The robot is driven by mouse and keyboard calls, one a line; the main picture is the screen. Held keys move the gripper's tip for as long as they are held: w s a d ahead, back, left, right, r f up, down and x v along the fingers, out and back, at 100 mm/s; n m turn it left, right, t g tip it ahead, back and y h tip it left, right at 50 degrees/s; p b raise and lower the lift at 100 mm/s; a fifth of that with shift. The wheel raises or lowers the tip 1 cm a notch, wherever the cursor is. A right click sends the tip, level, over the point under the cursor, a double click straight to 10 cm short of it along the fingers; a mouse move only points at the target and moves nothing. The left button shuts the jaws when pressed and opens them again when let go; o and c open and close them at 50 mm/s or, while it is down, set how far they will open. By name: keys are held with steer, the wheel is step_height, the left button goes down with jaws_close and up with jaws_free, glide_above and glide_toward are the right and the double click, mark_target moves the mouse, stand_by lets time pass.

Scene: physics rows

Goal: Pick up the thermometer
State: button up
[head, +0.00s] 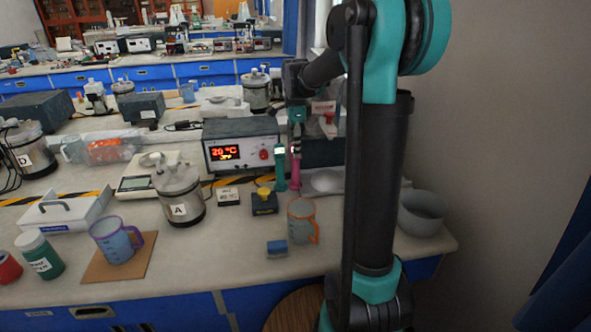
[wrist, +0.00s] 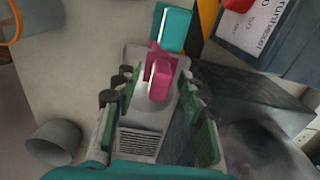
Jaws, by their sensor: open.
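A pink handheld device (head: 295,172), likely the thermometer, stands on the bench just right of a teal one (head: 280,167) of similar shape. I cannot tell for sure which is meant. In the wrist view the pink device (wrist: 161,76) lies between the finger pads, nearer their tips, with a pale face showing. The teal device (wrist: 174,28) is just beyond it. My gripper (wrist: 156,98) is open, its fingers on both sides of the pink device with gaps. In the head view my gripper (head: 297,122) is above the pink device, partly hidden by my arm.
A heater box with a red display (head: 241,152) stands close behind left. An orange-rimmed beaker (head: 302,222), a blue block (head: 277,248) and a small dark box with a yellow top (head: 264,203) are in front.

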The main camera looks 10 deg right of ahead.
jaws_close()
steer(key=shift+r, duration=0.1)
stand_by(0.3)
